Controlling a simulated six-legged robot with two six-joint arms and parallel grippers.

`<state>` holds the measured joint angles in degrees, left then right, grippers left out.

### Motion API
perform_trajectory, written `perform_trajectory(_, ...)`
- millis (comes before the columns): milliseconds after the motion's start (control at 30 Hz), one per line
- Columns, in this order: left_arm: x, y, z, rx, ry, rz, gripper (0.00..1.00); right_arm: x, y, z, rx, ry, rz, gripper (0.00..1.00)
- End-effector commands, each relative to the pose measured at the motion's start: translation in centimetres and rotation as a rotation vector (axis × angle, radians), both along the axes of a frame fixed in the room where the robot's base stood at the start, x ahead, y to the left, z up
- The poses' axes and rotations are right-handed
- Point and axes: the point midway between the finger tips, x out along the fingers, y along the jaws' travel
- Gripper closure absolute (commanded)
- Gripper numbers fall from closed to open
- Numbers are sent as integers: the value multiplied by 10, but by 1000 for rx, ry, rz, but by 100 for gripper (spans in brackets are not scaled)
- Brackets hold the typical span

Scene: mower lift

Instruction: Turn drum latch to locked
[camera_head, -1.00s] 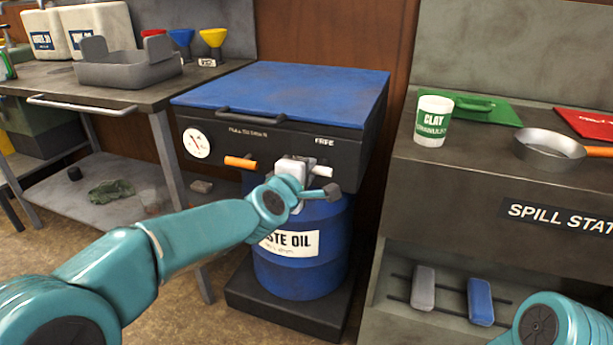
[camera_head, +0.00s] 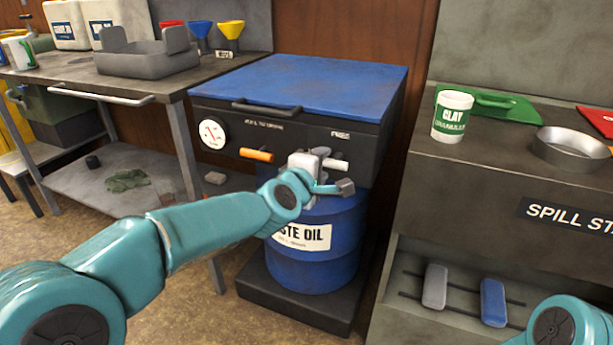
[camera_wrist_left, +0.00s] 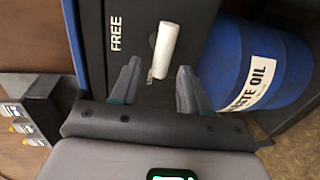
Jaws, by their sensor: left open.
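The blue drum (camera_head: 315,255) labelled waste oil stands under a black housing (camera_head: 300,140) with a blue lid. A white handle (camera_head: 336,164) sticks out of the housing front below the word FREE, and an orange handle (camera_head: 257,155) sits to its left. Which of them belongs to the latch I cannot tell. My left gripper (camera_head: 322,156) is at the housing front, next to the white handle. In the left wrist view, the gripper (camera_wrist_left: 158,78) is open, with the white handle (camera_wrist_left: 163,45) ahead, in line with the gap between the fingers. My right gripper is out of view.
A bench (camera_head: 75,80) with a grey tray (camera_head: 148,62) and funnels stands on the left. A dial (camera_head: 212,133) is on the housing front.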

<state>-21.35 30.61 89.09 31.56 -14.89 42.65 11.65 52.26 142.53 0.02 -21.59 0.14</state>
Motion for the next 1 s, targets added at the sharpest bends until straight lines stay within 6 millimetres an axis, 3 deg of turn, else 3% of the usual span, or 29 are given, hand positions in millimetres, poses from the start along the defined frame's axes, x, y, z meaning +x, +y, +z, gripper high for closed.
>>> perform_trajectory(400,-97,32,23,-1,-3,0,55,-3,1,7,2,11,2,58)
perform_trajectory(533,-122,40,28,-2,-2,-1,55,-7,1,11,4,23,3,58)
perform_trajectory(700,-139,46,30,-1,-1,0,55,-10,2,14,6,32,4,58)
perform_trajectory(1000,-144,47,30,-1,-1,0,55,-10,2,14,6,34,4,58)
